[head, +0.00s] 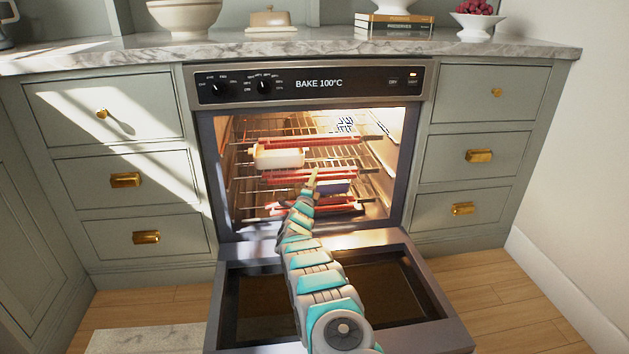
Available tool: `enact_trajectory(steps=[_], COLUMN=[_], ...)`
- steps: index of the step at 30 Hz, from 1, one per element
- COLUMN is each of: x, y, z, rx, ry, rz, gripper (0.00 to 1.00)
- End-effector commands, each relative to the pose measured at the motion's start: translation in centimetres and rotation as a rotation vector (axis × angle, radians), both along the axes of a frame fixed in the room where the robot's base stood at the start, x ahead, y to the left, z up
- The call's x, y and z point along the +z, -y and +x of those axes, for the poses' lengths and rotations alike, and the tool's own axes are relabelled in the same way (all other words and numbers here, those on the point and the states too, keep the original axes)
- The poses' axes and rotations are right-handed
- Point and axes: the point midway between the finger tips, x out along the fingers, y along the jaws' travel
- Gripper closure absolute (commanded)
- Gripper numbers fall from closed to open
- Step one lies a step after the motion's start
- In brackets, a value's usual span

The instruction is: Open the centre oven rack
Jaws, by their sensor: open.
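The oven (206,150) stands open, with its door (440,330) folded down flat. Inside are wire racks with red front bars. The centre oven rack (348,171) shows its red bar at mid height and is inside the oven, below the upper rack (345,140) and above the lower rack (345,207). My gripper (303,193) is open at the oven mouth, in front of the centre and lower racks. One pale fingertip overlaps the centre rack's bar in the picture. Whether it touches cannot be told. My arm hides part of the lower bar.
A white item with orange ends (282,158) appears to rest on the centre rack. A dark blue item (340,187) lies below it, and a blue-and-white patterned item (345,124) is higher up. Drawers with brass handles flank the oven. Wooden floor (510,300) is clear at right.

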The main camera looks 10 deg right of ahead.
Motion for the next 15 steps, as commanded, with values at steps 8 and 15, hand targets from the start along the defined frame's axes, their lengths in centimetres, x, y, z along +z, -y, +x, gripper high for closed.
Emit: enact_trajectory(steps=[8, 15], x=[0.02, 0.02], y=[0.00, 0.00], z=[0.07, 0.07], rx=[0.001, 0.001], ry=[0.000, -0.001], rz=[0.000, 0.000], gripper=[0.44, 0.67])
